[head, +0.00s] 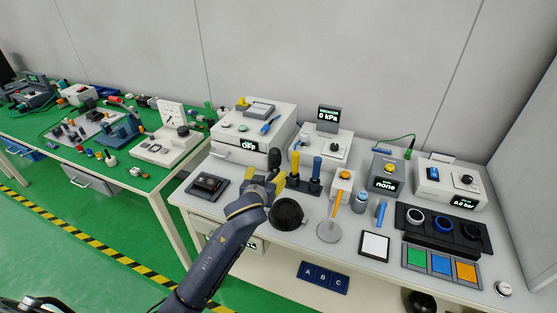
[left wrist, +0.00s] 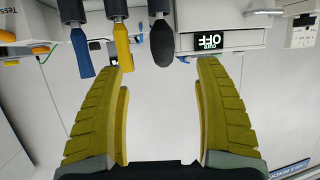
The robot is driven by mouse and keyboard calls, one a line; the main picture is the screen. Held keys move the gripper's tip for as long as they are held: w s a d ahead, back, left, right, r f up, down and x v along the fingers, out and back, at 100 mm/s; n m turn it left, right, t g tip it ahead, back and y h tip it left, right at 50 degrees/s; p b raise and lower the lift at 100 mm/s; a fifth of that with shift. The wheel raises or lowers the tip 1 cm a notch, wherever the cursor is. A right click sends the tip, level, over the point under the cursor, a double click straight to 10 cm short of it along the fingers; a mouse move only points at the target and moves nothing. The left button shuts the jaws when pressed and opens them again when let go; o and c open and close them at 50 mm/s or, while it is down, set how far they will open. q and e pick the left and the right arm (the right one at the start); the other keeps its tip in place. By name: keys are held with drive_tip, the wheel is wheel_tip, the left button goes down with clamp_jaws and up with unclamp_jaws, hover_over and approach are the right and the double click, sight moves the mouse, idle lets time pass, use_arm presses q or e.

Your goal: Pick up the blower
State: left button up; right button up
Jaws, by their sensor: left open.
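The blower (head: 274,158), a dark tool with a rounded bulb, stands upright in a tool rack on the white workbench, beside a yellow-handled tool (head: 294,162) and a blue-handled tool (head: 316,167). In the left wrist view, which is upside down, the blower (left wrist: 163,43) shows as a black bulb between and beyond my fingertips. My left gripper (head: 262,181) is open, its yellow fingers spread, just in front of the rack. It looks empty in the left wrist view (left wrist: 161,72). The blower's lower part is partly hidden by the gripper in the head view. My right gripper is not in view.
A white box with an OFF display (head: 250,146) stands behind the rack. A black round dish (head: 288,212) and an orange-handled tool with a round disc (head: 330,232) lie in front. A dark tray (head: 207,186) sits left. Several instruments fill the bench's right side.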

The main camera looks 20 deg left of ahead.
sight(273, 163)
use_arm(q)
drive_tip(key=x, duration=1.5)
drive_tip(key=shift+a+f, duration=0.2)
drive_tip(key=shift+f, duration=0.05)
drive_tip(key=shift+c, duration=0.4)
drive_tip(key=c, duration=1.3)
